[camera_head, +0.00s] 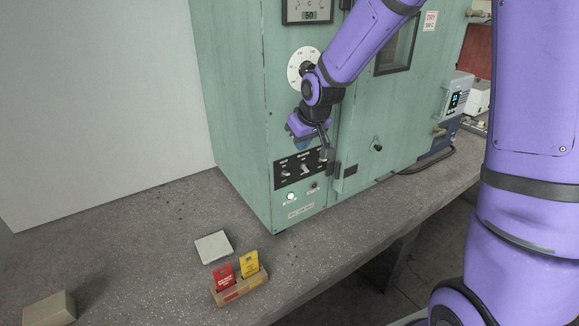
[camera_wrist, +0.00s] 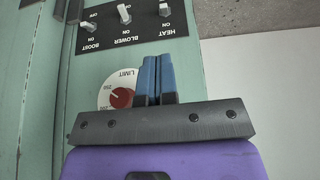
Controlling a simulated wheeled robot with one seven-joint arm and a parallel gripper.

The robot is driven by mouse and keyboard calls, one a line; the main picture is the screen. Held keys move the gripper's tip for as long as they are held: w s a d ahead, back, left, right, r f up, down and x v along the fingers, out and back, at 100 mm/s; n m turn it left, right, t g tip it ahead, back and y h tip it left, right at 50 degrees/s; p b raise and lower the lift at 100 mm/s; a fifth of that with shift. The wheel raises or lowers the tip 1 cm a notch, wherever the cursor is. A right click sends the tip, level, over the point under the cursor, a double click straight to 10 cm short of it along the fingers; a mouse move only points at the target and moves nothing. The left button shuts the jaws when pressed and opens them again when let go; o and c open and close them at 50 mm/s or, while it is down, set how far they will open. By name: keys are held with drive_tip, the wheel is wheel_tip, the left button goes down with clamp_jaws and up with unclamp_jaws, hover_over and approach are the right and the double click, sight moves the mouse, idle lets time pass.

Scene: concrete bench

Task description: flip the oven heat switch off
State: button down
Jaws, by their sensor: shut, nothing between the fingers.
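The oven (camera_head: 240,110) is a pale green cabinet. Its black switch panel (camera_head: 296,178) has HEAT, BLOWER and BOOST switches. The HEAT switch (camera_head: 284,172) is leftmost in the head view. In the wrist view, which is upside down, the HEAT switch (camera_wrist: 164,9) is rightmost at the top edge, partly cut off. Its pale lever seems to lean toward its ON mark, but I cannot be sure. My gripper (camera_head: 299,147) is just above the panel. In the wrist view its blue fingers (camera_wrist: 157,60) are together and empty, pointing toward HEAT, apart from it.
A red LIMIT knob (camera_wrist: 122,97) sits beside the fingers. A green lamp (camera_head: 291,196) glows below the panel. A door latch (camera_head: 334,170) is close on the right. On the bench are a white square (camera_head: 213,247), a card holder (camera_head: 240,289) and a beige block (camera_head: 49,309).

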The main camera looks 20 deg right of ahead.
sight(289, 174)
drive_tip(key=shift+x, duration=0.95)
drive_tip(key=shift+w+a, duration=0.1)
drive_tip(key=shift+w, duration=0.05)
drive_tip(key=x, duration=1)
drive_tip(key=shift+a, duration=0.15)
drive_tip(key=shift+s+f+t+y, duration=0.2)
drive_tip(key=shift+s+t+y, duration=0.05)
drive_tip(key=shift+t, duration=0.5)
drive_tip(key=shift+s+f+t+y, duration=0.2)
drive_tip(key=shift+t+y, duration=0.05)
drive_tip(key=shift+t, duration=0.5)
drive_tip(key=shift+s+d+f, duration=0.25)
drive_tip(key=shift+s+f, duration=0.1)
drive_tip(key=shift+f, duration=0.3)
idle(1.1)
drive_tip(key=shift+r, duration=0.2)
drive_tip(key=shift+r, duration=0.6)
